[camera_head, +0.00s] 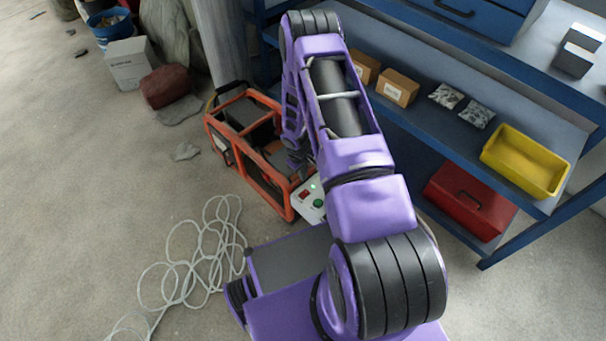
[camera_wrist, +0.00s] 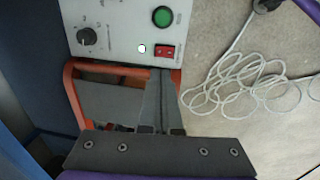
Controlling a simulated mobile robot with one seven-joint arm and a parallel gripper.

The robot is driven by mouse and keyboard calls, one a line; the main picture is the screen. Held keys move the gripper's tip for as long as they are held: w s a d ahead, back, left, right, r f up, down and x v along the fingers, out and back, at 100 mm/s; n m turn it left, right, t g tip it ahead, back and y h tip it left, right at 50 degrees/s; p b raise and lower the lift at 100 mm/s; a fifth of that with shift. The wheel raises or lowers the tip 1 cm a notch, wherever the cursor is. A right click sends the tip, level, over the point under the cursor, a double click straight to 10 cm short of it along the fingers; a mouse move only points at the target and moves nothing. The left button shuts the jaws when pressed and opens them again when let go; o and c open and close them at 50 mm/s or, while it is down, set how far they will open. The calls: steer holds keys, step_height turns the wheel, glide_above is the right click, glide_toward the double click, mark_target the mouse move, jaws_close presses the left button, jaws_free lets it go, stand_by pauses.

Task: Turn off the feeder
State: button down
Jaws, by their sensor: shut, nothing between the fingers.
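The feeder (camera_head: 240,125) is an orange-framed machine on the floor beside the shelf. Its pale control panel (camera_wrist: 110,25) fills the top of the wrist view and shows in the head view (camera_head: 303,208). The panel has a red rocker switch (camera_wrist: 165,52), a round green button (camera_wrist: 162,16), a black knob (camera_wrist: 87,36) and a small bright greenish-white lamp (camera_wrist: 142,48). My gripper (camera_wrist: 163,74) is shut and empty, its tips just below the red switch in the wrist view. Whether they touch the panel I cannot tell. The arm mostly hides my gripper in the head view.
A blue shelf (camera_head: 430,115) stands to the right with cardboard boxes (camera_head: 397,88), a yellow bin (camera_head: 525,160) and a red toolbox (camera_head: 468,200). A loose pale cable (camera_head: 185,265) lies coiled on the floor at left. Open floor lies further left.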

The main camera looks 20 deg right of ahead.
mark_target(306, 192)
steer(key=f, duration=0.3)
steer(key=f+b, duration=0.1)
steer(key=f, duration=0.2)
steer(key=d+f, duration=0.1)
steer(key=f, duration=0.3)
steer(key=shift+w+f, duration=0.1)
steer(key=shift+w, duration=0.1)
steer(key=shift+f+b, duration=0.15)
steer(key=shift+b, duration=0.3)
